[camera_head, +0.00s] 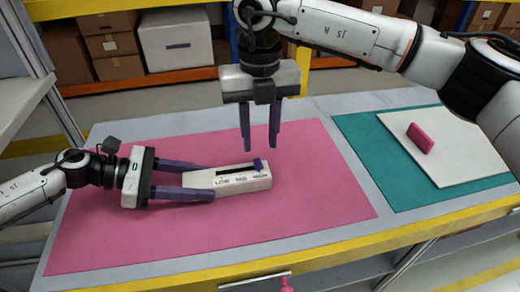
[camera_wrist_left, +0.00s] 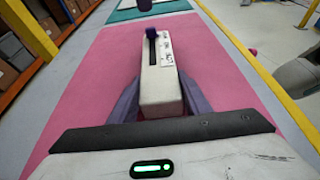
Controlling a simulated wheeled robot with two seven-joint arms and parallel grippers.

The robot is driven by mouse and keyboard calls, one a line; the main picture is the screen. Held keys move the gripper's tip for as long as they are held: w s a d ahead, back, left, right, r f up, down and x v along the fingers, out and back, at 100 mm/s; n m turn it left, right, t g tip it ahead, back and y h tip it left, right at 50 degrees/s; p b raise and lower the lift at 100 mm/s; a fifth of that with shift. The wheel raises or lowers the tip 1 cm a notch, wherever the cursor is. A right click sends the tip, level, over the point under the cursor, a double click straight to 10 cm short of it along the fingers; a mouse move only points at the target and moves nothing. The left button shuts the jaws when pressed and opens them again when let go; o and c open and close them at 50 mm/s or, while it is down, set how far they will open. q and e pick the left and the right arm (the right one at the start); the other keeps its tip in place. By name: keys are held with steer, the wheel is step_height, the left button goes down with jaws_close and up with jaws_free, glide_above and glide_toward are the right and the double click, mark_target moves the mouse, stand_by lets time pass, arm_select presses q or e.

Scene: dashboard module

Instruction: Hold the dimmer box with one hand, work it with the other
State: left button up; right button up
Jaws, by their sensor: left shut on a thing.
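The dimmer box (camera_head: 235,181) is a white block lying on the pink mat, with a dark slot, small printed labels and a purple slider knob (camera_head: 258,164) at the slot's right end. My left gripper (camera_head: 208,181) is shut on the left part of the box, one purple finger along each side. In the left wrist view the box (camera_wrist_left: 159,90) points away between the fingers, its knob (camera_wrist_left: 151,32) at the far end. My right gripper (camera_head: 260,140) hangs fingers-down above and just behind the knob, apart from it, with a gap between its fingers.
The pink mat (camera_head: 310,215) is clear around the box. To the right, a teal mat (camera_head: 365,140) carries a white board (camera_head: 460,165) with a pink block (camera_head: 420,138) standing on it. A yellow edge (camera_head: 300,262) runs along the table's front. Shelves with boxes stand behind.

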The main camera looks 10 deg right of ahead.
mark_target(260, 161)
step_height(260, 161, up, 7)
stand_by(0.3)
steer(key=shift+f, duration=0.1)
arm_select(q)
steer(key=o, duration=1.5)
steer(key=shift+c, duration=0.2)
